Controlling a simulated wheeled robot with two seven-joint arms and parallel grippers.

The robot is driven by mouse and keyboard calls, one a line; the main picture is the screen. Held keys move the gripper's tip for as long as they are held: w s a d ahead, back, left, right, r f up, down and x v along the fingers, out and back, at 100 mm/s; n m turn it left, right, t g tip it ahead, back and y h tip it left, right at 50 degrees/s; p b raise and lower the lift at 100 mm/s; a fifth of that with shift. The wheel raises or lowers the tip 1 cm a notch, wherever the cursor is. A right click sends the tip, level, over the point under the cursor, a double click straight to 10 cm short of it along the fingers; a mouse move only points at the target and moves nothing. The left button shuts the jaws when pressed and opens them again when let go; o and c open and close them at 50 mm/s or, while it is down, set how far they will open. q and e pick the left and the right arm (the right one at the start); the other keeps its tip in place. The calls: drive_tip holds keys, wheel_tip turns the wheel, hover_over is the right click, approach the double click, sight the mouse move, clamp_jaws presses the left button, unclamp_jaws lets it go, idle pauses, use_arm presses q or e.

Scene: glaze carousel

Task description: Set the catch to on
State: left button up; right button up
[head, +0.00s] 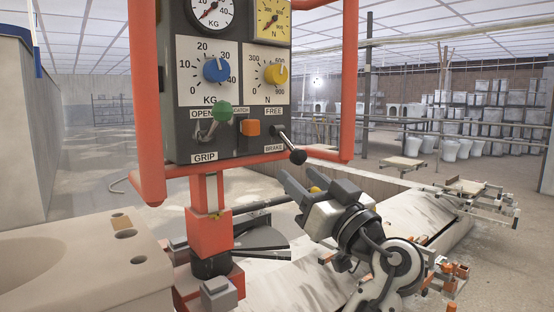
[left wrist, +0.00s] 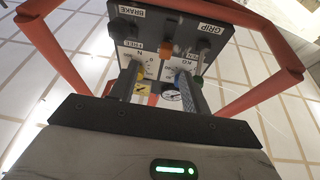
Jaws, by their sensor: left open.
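The catch is a small orange switch (head: 250,127) under a partly covered CATCH label, low in the middle of the grey control panel (head: 180,130). I cannot read its setting. My left gripper (head: 316,186) is open and empty, below and to the right of the panel, with its fingers pointing up toward it. In the left wrist view the panel appears upside down. There the orange catch (left wrist: 166,50) shows just beyond and between the fingertips of the left gripper (left wrist: 158,72), apart from them. My right gripper is not in view.
A green-knobbed lever (head: 221,111) is left of the catch, by OPEN and GRIP. A black-knobbed lever (head: 297,156) is right of it, by FREE and BRAKE, close above my gripper. Blue (head: 216,69) and yellow (head: 276,73) dials sit above. An orange tube frame (head: 147,100) surrounds the panel.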

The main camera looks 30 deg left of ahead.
sight(255, 128)
use_arm(q)
drive_tip(key=shift+n+g+y, duration=0.5)
drive_tip(key=shift+n+g, duration=0.2)
drive_tip(key=p+x, duration=0.1)
drive_tip(key=x, duration=0.4)
drive_tip(key=r+p+x, duration=0.1)
drive_tip(key=p+x, duration=0.1)
drive_tip(key=x, duration=0.3)
drive_tip(key=r+p+x, duration=0.1)
drive_tip(key=p+x, duration=0.1)
drive_tip(key=x, duration=0.3)
drive_tip(key=shift+s+d, duration=0.25)
drive_tip(key=shift+s, duration=0.15)
drive_tip(key=shift+w+a, duration=0.2)
drive_tip(key=shift+a, duration=0.25)
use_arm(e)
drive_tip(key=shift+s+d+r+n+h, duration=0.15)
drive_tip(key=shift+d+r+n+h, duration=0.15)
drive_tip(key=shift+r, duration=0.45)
